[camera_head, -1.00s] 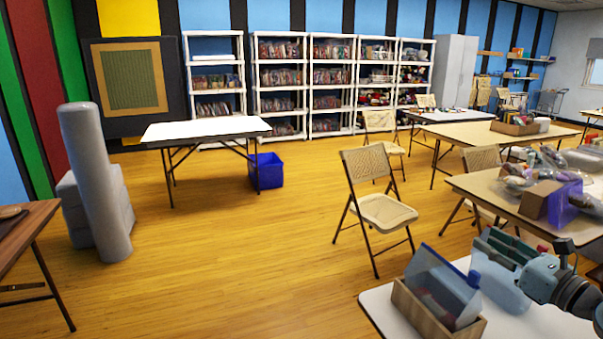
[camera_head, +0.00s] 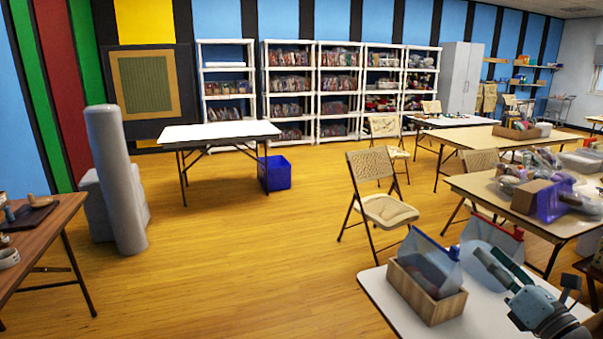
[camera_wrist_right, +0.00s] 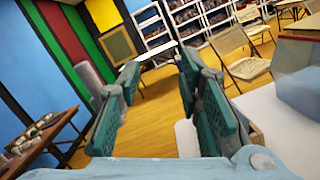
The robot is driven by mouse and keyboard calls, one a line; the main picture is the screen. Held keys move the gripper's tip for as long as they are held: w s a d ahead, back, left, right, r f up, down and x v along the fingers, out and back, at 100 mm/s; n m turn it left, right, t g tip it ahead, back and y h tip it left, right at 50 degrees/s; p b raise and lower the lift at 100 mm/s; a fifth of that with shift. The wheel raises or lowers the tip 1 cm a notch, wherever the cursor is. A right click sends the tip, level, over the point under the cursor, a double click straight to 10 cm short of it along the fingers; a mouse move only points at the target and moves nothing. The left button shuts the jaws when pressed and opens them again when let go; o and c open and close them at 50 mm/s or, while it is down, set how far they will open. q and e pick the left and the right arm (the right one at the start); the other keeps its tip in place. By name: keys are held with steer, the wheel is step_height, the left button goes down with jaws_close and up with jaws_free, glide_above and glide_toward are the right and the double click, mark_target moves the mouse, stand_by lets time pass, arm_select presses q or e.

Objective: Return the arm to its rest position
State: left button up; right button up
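My right arm comes in at the lower right of the head view. Its teal-fingered gripper (camera_head: 488,253) is over the white table (camera_head: 376,292) at the front right, pointing up and to the left. In the right wrist view the two fingers (camera_wrist_right: 157,70) stand apart with nothing between them, so the gripper is open and empty. My left gripper is not in view.
A wooden box (camera_head: 427,291) with a clear blue-edged pouch stands on the white table, left of the gripper. A folding chair (camera_head: 384,211) stands behind. A brown table (camera_head: 38,240) is at left. The floor (camera_head: 230,260) between is clear.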

steer(key=s+a+f+m+g+h, duration=0.1)
steer(key=s+f+m+g+h, duration=0.5)
steer(key=f+m, duration=0.55)
steer(key=s+a+f+m+g+h, duration=0.1)
steer(key=s+a+f+m+h, duration=0.15)
steer(key=s+f+m, duration=0.9)
steer(key=s+a+f+m+g+y, duration=0.2)
steer(key=s+a+f+m+g, duration=0.3)
steer(key=s, duration=0.3)
steer(key=s+a+f+m+g+y, duration=0.2)
steer(key=s+a+f+m+g, duration=0.2)
steer(key=s+a, duration=0.35)
step_height(320, 180, down, 18)
steer(key=s+d+f+g+p, duration=0.1)
steer(key=s+d+p, duration=0.1)
steer(key=s+d, duration=0.1)
arm_select(q)
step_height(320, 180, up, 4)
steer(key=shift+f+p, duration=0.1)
steer(key=shift+p, duration=0.8)
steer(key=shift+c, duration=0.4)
arm_select(e)
steer(key=s+f+g, duration=0.1)
steer(key=s+f, duration=0.8)
steer(key=s, duration=0.4)
steer(key=shift+m, duration=0.4)
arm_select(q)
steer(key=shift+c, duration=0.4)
arm_select(e)
steer(key=shift+s+d, duration=0.1)
